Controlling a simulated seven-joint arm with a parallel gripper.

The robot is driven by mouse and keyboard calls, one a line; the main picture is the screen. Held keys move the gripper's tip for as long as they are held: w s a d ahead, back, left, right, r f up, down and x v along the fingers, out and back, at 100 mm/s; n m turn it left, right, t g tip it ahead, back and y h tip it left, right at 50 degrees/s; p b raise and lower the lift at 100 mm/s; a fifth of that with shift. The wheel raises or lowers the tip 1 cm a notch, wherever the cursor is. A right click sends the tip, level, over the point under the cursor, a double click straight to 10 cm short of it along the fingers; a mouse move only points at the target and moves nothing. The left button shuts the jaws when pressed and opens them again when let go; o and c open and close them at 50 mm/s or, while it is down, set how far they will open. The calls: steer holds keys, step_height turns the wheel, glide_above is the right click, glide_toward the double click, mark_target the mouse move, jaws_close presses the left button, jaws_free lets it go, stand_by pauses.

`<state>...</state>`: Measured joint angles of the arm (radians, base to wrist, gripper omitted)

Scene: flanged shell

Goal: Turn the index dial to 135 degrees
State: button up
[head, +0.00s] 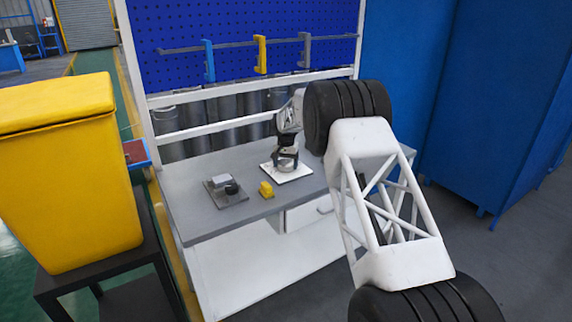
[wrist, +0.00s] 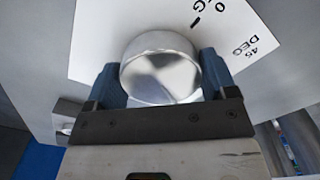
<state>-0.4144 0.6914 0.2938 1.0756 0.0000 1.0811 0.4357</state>
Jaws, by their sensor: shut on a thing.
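The index dial shows as a round silver metal knob (wrist: 160,65) in the wrist view, standing on a white plate (wrist: 95,40). The plate carries printed marks, with "0" and "45 DEG" readable and other marks partly hidden. My gripper (wrist: 160,82) has its blue fingers on opposite sides of the knob and is shut on it. I cannot make out a pointer on the knob, so its angle cannot be told. In the head view my gripper (head: 286,158) is over the white plate (head: 300,174) on the bench, partly covering the dial.
A yellow block (head: 266,190) sits on the grey bench (head: 190,215) near the plate. A grey fixture (head: 226,198) with a light block and black knob lies to the left. A pegboard (head: 240,25) with coloured hooks stands behind; a yellow bin (head: 70,180) is at the left.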

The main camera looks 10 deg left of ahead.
mark_target(286, 162)
steer(key=shift+m, duration=1.3)
steer(key=o, duration=0.9)
steer(key=shift+c, duration=0.2)
steer(key=shift+r, duration=0.2)
steer(key=shift+r, duration=3.75)
